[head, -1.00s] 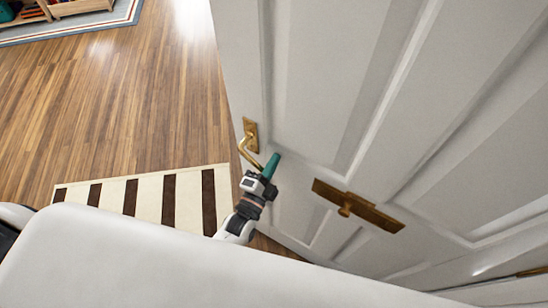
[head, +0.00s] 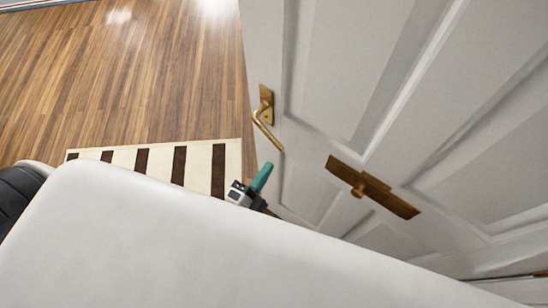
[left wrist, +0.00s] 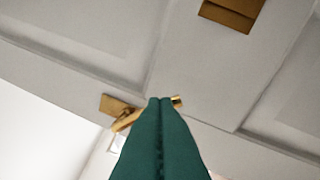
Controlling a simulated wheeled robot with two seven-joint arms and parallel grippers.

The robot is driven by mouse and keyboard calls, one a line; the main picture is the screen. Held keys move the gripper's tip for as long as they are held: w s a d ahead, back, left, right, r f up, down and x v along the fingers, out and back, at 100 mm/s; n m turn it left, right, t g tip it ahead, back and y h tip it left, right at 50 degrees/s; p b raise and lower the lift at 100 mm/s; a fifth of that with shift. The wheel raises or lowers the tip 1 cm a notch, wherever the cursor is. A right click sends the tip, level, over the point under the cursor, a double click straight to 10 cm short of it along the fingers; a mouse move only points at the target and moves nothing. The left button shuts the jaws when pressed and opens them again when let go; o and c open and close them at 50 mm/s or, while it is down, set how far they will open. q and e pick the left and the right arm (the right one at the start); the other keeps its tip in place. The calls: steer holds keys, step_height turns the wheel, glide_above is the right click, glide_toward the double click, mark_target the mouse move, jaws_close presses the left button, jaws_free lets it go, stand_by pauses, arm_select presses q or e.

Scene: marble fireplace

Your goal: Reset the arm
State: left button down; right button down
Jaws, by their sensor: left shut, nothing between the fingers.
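My left gripper (head: 262,177) has green fingers and is shut and empty. It is in front of the white panelled door (head: 345,75), just below the brass door handle (head: 266,128), with a gap between them in the head view. In the left wrist view, the closed green fingertips (left wrist: 160,100) overlap part of the handle (left wrist: 122,112); I cannot tell from that view whether they touch. Most of my left arm is hidden behind my own white body. My right gripper is not in view.
A brass plate with a knob (head: 372,187) is fixed to the door right of the gripper. A cream and brown striped rug (head: 165,162) lies on the wood floor (head: 130,80). The floor beyond the rug is clear.

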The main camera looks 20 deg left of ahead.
arm_select(q)
steer(key=shift+s+a, duration=0.1)
steer(key=shift+s, duration=0.35)
steer(key=shift+f, duration=0.15)
steer(key=s+a+f+n+g+y+b, duration=0.1)
steer(key=s+f+n+g+b, duration=0.2)
steer(key=f, duration=1.1)
steer(key=s+a+f+n+g+b, duration=0.1)
steer(key=s+f+n+g, duration=0.4)
steer(key=f, duration=1)
steer(key=s+a+f+n+g+y+b, duration=0.1)
steer(key=s+a+f+g, duration=0.3)
steer(key=s+f, duration=0.5)
steer(key=s+a+f+n+g+y+b, duration=0.1)
steer(key=s+a+f+n+g+b, duration=0.2)
steer(key=s+f+g, duration=0.3)
step_height(320, 180, down, 3)
steer(key=s+a+n, duration=0.1)
steer(key=s, duration=0.2)
steer(key=shift+n+y, duration=0.3)
steer(key=shift+y, duration=0.1)
steer(key=shift+w+f, duration=0.1)
steer(key=shift+w, duration=0.05)
